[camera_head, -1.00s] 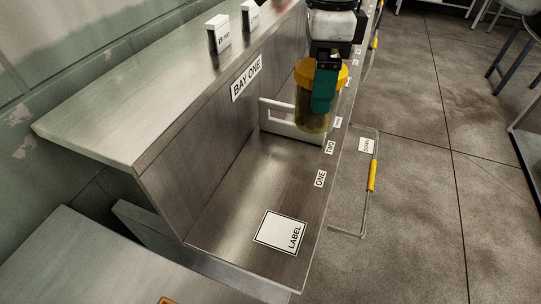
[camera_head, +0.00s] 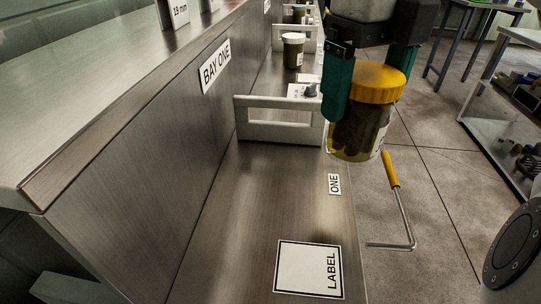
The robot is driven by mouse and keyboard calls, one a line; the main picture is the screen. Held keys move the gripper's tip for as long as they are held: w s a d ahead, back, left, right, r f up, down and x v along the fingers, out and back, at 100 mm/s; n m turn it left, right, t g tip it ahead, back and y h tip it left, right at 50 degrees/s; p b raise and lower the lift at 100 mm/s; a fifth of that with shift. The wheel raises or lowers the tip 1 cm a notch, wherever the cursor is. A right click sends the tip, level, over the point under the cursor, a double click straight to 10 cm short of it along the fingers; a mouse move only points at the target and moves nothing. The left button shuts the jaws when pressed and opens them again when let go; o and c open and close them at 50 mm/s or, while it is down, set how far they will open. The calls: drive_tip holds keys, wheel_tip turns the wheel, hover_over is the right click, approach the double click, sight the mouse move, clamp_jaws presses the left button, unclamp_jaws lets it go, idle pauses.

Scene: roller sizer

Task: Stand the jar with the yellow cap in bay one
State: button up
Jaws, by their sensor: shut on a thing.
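The jar with the yellow cap (camera_head: 358,128) is held upright in my gripper (camera_head: 365,90). One teal finger covers its left side and the other is at the far right of the cap. The jar is glass with dark contents and appears raised, by the front edge of the steel shelf. Bay one (camera_head: 262,200) is the near stretch of shelf under the "BAY ONE" sign (camera_head: 214,66). It holds a flat white "LABEL" square (camera_head: 308,268) and no jar. A "ONE" tag (camera_head: 334,184) is on its front edge.
A white divider frame (camera_head: 278,122) closes the far end of bay one. Beyond it stand a white-capped jar (camera_head: 293,50) and further dividers. A bent rod with a yellow grip (camera_head: 391,172) sticks out in front. The back wall rises on the left.

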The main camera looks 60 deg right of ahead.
drive_tip(key=shift+w+a+f+b, duration=0.45)
drive_tip(key=shift+w+f+b, duration=0.1)
drive_tip(key=shift+w+f, duration=1.3)
drive_tip(key=shift+w+a+f+b, duration=0.55)
drive_tip(key=shift+w+f, duration=1.05)
drive_tip(key=shift+f, duration=0.4)
drive_tip(key=shift+w+a+f+b, duration=0.4)
drive_tip(key=shift+w+f+b, duration=0.2)
drive_tip(key=shift+w+f, duration=1.25)
drive_tip(key=shift+s+f, duration=0.1)
drive_tip(key=shift+f, duration=0.05)
drive_tip(key=shift+f, duration=0.15)
drive_tip(key=o, duration=1.2)
drive_tip(key=shift+c, duration=0.2)
wheel_tip(320, 180, up, 12)
drive_tip(key=p, duration=0.3)
drive_tip(key=shift+r, duration=0.2)
